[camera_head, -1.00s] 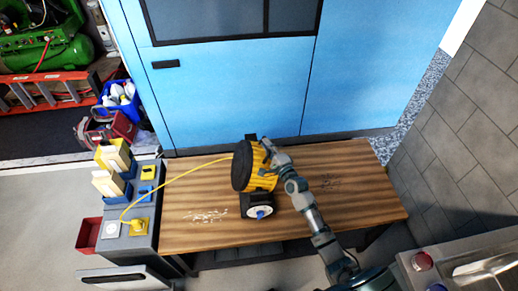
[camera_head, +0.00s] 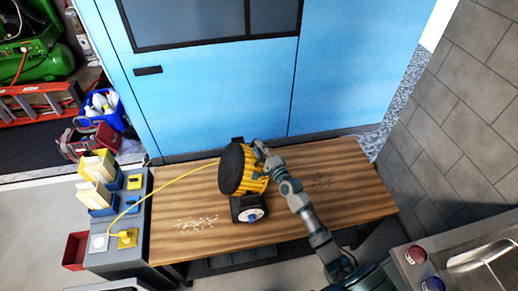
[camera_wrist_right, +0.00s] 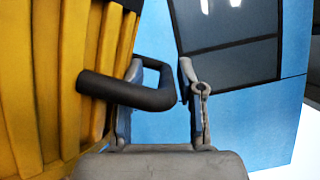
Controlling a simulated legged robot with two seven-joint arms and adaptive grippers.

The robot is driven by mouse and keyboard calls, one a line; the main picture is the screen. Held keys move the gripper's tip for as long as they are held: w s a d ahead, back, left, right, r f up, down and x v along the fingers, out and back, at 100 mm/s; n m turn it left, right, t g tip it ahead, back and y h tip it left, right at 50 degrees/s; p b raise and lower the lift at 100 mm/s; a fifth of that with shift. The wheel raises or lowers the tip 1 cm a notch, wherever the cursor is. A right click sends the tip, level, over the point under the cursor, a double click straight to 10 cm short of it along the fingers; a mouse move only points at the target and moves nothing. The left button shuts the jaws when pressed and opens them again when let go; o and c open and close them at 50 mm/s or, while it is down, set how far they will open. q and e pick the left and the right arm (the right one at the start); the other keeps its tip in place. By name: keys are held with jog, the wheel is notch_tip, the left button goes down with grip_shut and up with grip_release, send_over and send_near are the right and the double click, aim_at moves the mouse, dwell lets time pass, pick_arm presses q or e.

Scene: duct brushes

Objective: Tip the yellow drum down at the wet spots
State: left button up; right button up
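The ribbed yellow drum (camera_head: 256,181) with a black round end (camera_head: 231,169) is on the wooden bench (camera_head: 285,217). Its black end faces left. A dark part with a white disc and blue centre (camera_head: 251,215) is at its front. My left gripper is not in view.
A yellow cord (camera_head: 170,187) runs from the drum to a yellow socket (camera_head: 127,238) on the grey side unit (camera_head: 125,263). Blue cabinet doors (camera_head: 215,95) stand behind the bench, and a tiled wall (camera_head: 455,130) is at right. The bench's left part is mostly clear.

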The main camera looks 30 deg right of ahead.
jog(key=shift+r, duration=0.1)
jog(key=shift+s, duration=0.1)
jog(key=s+d, duration=0.1)
jog(key=s, duration=1)
jog(key=shift+s+d+f, duration=0.15)
jog(key=shift+s+f, duration=0.2)
jog(key=shift+f, duration=0.1)
